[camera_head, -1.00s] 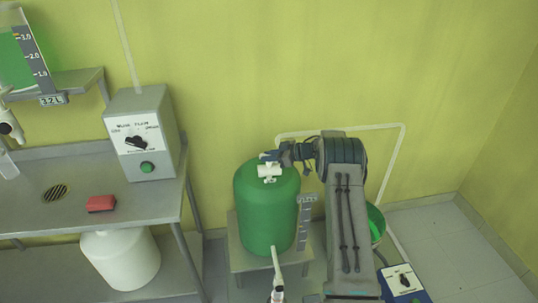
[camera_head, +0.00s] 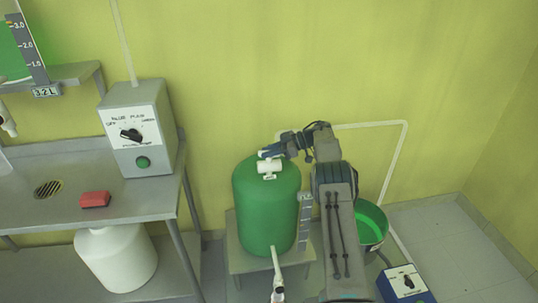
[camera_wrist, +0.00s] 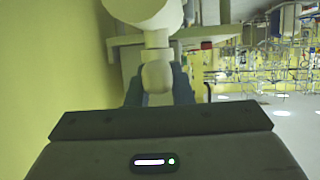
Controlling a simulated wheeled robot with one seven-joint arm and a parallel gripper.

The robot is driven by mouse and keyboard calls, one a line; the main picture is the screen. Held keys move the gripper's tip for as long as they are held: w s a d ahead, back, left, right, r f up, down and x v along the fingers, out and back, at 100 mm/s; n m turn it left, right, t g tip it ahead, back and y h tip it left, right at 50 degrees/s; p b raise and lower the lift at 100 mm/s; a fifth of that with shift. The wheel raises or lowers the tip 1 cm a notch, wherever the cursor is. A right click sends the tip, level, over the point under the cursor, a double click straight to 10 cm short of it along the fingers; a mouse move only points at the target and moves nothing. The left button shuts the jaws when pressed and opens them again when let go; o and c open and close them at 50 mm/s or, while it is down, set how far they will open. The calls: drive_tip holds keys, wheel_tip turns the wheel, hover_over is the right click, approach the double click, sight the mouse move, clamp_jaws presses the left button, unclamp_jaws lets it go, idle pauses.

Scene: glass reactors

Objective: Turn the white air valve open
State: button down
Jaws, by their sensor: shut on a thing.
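The white air valve (camera_head: 268,167) sits on top of a green tank (camera_head: 266,210) in the head view. My gripper (camera_head: 268,153) reaches it from the upper right and is shut on the valve's white handle. In the wrist view the white handle (camera_wrist: 157,76) stands between my two dark fingers (camera_wrist: 157,88), with the round white valve body (camera_wrist: 142,10) above it. The fingers hide the sides of the handle. I cannot tell the handle's exact angle.
A green bucket (camera_head: 371,226) stands right of the tank, behind my arm. A blue control box (camera_head: 405,284) is on the floor at lower right. A steel bench (camera_head: 130,200) with a grey control box (camera_head: 141,130) and red block (camera_head: 95,199) is at left.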

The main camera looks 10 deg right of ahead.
drive_tip(key=shift+n+g+b, duration=0.4)
drive_tip(key=shift+g+b, duration=0.1)
idle(0.5)
drive_tip(key=c, duration=1.3)
unclamp_jaws()
drive_tip(key=shift+a, duration=0.15)
drive_tip(key=r, duration=0.4)
drive_tip(key=shift+d+r, duration=0.2)
drive_tip(key=s+d+r, duration=0.2)
drive_tip(key=d, duration=0.1)
drive_tip(key=s+d+r, duration=0.2)
drive_tip(key=d, duration=0.1)
drive_tip(key=s+d+r+b, duration=0.1)
drive_tip(key=s+d+r, duration=0.1)
drive_tip(key=d, duration=0.1)
drive_tip(key=shift+d+r, duration=0.3)
drive_tip(key=shift+d, duration=0.1)
drive_tip(key=shift+r, duration=0.1)
